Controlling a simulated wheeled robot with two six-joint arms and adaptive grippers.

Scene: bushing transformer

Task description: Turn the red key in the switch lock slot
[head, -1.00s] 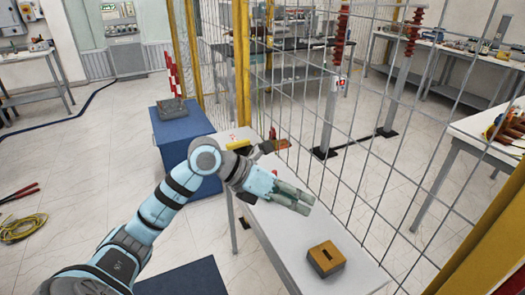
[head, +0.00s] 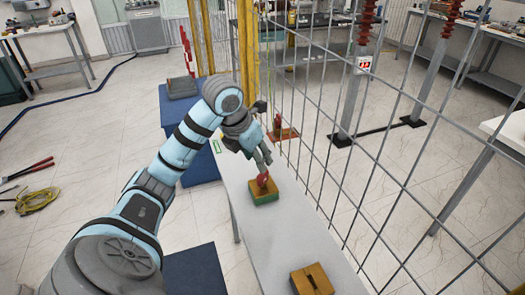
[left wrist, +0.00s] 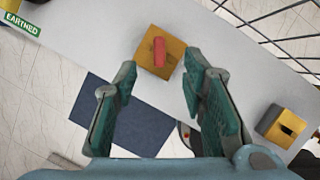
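A red key (head: 263,180) stands in the top of a yellow block with a green side (head: 264,198) on the grey-white table. In the left wrist view the red key (left wrist: 159,51) lies between and beyond my fingertips, over the yellow block (left wrist: 146,62). My left gripper (head: 262,161) is above the key, pointing down. Its two green fingers (left wrist: 159,75) are apart and hold nothing. A second yellow block with a dark empty slot (head: 313,279) sits nearer on the table; it also shows in the left wrist view (left wrist: 285,126). My right gripper is out of view.
A wire mesh fence (head: 375,165) runs along the table's right side. A small red item on an orange base (head: 282,132) is farther back. A green EARTHED sign (left wrist: 21,22) lies at the table's far left edge. The table between the two blocks is clear.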

